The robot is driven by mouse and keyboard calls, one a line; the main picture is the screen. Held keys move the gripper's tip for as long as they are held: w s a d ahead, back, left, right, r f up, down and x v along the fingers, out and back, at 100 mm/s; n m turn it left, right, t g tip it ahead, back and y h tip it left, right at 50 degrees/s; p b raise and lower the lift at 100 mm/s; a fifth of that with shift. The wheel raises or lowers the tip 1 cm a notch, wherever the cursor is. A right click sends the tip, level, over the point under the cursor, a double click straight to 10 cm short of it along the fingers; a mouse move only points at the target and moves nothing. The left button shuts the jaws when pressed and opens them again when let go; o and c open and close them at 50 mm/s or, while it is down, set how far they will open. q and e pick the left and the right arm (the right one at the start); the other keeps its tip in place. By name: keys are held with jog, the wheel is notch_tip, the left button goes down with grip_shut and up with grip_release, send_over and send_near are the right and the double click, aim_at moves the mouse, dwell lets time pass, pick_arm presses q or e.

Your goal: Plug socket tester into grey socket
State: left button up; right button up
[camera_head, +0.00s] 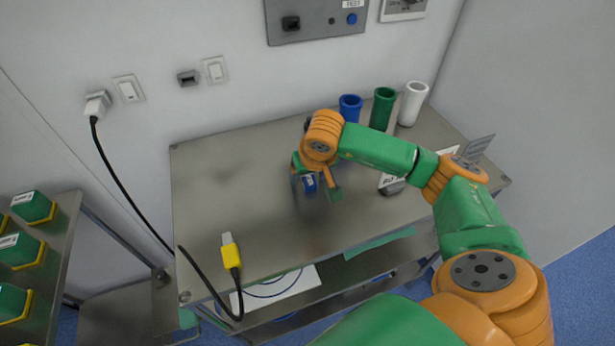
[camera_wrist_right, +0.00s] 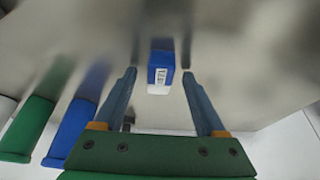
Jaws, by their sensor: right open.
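The socket tester appears to be a small blue block with a white lettered label (camera_wrist_right: 161,68); it shows in the wrist view between my open fingers, with a gap on each side. In the head view its blue body (camera_head: 310,183) is on the metal table, partly hidden by my gripper. My right gripper (camera_head: 319,193) is open over the tester, its fingers pointing down at the tabletop. A small dark grey socket (camera_head: 188,78) is on the wall at the left, between two white switches. My left gripper is out of view.
Blue (camera_head: 350,107), green (camera_head: 384,108) and white (camera_head: 413,103) cups stand at the table's back right. A yellow connector (camera_head: 230,254) with a black cable lies at the front left. A grey wall panel (camera_head: 315,22) is above. The table's left half (camera_head: 215,190) is mostly clear.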

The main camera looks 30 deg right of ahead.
aim_at(309, 180)
jog(key=shift+s+r, duration=0.1)
jog(key=shift+s, duration=0.05)
jog(key=c, duration=0.8)
grip_shut()
jog(key=shift+r, duration=0.45)
notch_tip(309, 180, up, 3)
jog(key=shift+s+a+f, duration=0.1)
jog(key=shift+a, duration=0.05)
jog(key=s+a+r, duration=0.6)
jog(key=s+r, duration=0.3)
jog(key=s, duration=0.3)
jog(key=shift+s+r+b, duration=0.15)
jog(key=shift+b, duration=0.15)
